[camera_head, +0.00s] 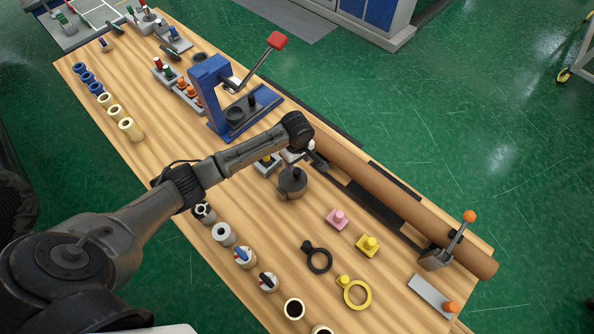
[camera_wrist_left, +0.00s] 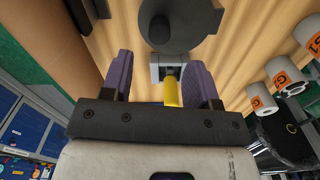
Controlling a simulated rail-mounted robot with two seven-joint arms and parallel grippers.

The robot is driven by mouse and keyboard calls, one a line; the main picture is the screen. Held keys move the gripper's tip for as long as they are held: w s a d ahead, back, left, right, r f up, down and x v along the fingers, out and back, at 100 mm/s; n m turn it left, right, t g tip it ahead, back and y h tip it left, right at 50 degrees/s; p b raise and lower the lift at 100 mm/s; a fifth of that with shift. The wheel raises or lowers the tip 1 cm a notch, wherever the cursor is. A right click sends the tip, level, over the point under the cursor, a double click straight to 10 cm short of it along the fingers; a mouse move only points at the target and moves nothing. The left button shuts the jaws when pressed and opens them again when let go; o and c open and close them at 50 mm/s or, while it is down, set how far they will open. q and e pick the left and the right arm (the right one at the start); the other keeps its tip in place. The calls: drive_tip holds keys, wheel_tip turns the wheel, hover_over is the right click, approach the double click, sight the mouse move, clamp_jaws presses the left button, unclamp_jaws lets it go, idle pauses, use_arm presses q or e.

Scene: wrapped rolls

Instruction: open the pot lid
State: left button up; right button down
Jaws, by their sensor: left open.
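A dark grey round pot (camera_head: 292,182) stands on the wooden table in the head view, just below my left gripper in the picture. I cannot make out whether its top is a separate lid. A dark grey cylinder, which looks like the pot (camera_wrist_left: 178,28), shows at the top of the left wrist view, beyond the fingertips and apart from them. My left gripper (camera_head: 286,156) is open; its two purple-grey fingers (camera_wrist_left: 157,70) stand wide apart. A yellow piece (camera_wrist_left: 172,90) on a grey block shows between them, not visibly gripped. My right gripper is in neither view.
A blue press with a red-tipped lever (camera_head: 212,85) stands behind the pot. A long brown roll (camera_head: 400,205) runs along the far edge. Wrapped rolls (camera_head: 222,233) line the near edge. A pink block (camera_head: 337,219), a yellow block (camera_head: 368,245) and rings (camera_head: 318,261) lie to the right.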

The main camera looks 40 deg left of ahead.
sight(297, 171)
use_arm(q)
wheel_tip(297, 171, down, 7)
drive_tip(key=shift+f, duration=0.2)
drive_tip(key=shift+c, duration=0.5)
clamp_jaws()
idle(0.3)
